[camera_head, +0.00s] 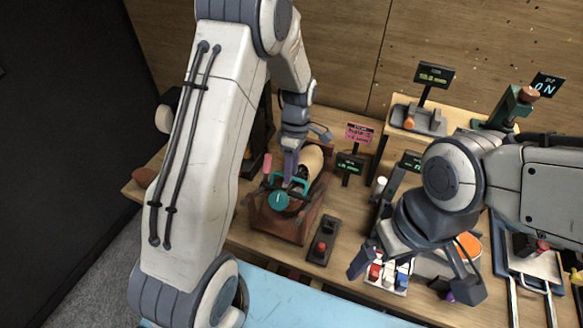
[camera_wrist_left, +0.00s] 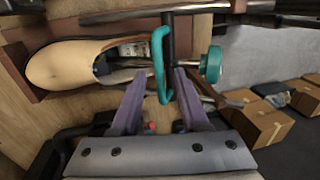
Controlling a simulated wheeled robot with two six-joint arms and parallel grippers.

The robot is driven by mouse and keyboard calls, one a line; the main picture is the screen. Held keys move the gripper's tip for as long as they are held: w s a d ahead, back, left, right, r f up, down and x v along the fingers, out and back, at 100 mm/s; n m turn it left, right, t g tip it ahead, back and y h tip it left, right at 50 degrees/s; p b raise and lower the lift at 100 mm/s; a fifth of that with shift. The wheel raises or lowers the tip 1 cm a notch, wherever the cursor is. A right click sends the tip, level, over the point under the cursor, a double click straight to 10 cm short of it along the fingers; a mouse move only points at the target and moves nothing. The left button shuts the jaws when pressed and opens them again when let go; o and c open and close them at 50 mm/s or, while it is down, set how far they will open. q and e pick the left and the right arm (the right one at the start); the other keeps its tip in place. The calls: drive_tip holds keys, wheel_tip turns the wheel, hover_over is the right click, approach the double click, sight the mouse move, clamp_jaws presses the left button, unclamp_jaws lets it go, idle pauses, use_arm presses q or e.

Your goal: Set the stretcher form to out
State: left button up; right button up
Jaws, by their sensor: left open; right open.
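The stretcher form (camera_head: 312,163) is a tan, shoe-shaped last lying in a brown wooden frame (camera_head: 279,225). It also shows at the left of the left wrist view (camera_wrist_left: 62,64). A teal bar handle (camera_wrist_left: 160,62) and a round teal knob (camera_wrist_left: 212,64) sit on a dark rod beside it; the knob shows in the head view (camera_head: 278,201). My left gripper (camera_head: 291,168) is over the frame with its purple fingers apart, the handle between or just beyond their tips. I cannot tell whether they touch. My right gripper (camera_head: 415,279) is open above the right part of the table.
A dark box with a red button (camera_head: 321,246) stands right of the frame. A pink sign (camera_head: 359,133) and a small display (camera_head: 348,165) stand behind. Small red, white and blue items (camera_head: 388,274) lie under my right gripper. Cardboard boxes (camera_wrist_left: 255,122) stand on the floor.

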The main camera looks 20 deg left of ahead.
use_arm(q)
clamp_jaws()
idle(1.5)
